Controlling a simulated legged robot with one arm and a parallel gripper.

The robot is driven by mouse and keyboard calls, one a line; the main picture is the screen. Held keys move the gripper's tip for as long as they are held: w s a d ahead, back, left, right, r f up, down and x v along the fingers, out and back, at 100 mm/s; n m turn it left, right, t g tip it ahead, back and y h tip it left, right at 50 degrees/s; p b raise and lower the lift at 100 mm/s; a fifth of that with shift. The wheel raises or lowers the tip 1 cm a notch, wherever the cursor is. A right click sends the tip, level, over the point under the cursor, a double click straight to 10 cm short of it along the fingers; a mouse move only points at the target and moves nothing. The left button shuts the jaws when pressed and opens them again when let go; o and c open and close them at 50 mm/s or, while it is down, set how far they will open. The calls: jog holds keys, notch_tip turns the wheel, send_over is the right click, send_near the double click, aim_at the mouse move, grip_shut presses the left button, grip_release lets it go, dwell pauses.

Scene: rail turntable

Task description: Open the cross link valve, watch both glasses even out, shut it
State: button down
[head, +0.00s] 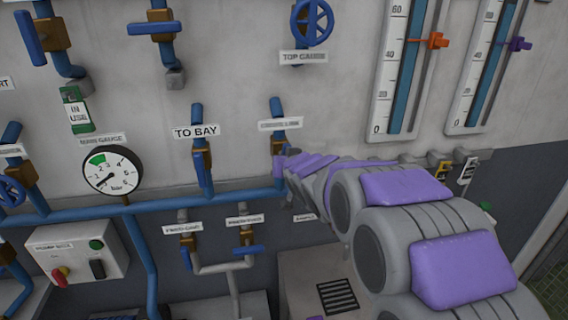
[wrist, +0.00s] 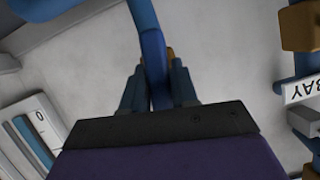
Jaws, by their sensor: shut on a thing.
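The cross link valve (head: 279,146) is a brass body on a blue pipe, under a blurred label (head: 280,124). My gripper (head: 290,163) covers its lower part in the head view. In the wrist view my gripper (wrist: 156,92) is shut on the valve's blue handle (wrist: 153,52), which runs between the two fingers. I cannot tell the handle's angle to the pipe. The left glass (head: 408,75) and the right glass (head: 488,75) are tall scales with blue columns. Both columns run up out of the picture, so their tops are hidden. The left has an orange pointer (head: 436,41), the right a purple one (head: 518,44).
The TO BAY valve (head: 201,160) stands just left on its own pipe. A blue handwheel (head: 312,22) is above. A round gauge (head: 112,171) and a switch box (head: 76,254) are at left. Smaller valves (head: 246,240) sit below. My arm fills the right side.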

jog(key=shift+f, duration=0.2)
jog(key=c, duration=1)
grip_release()
jog(key=shift+r, duration=0.1)
jog(key=shift+o, duration=0.2)
jog(key=shift+r, duration=0.1)
jog(key=v, duration=1.7)
jog(key=shift+b, duration=0.4)
jog(key=shift+s, duration=0.1)
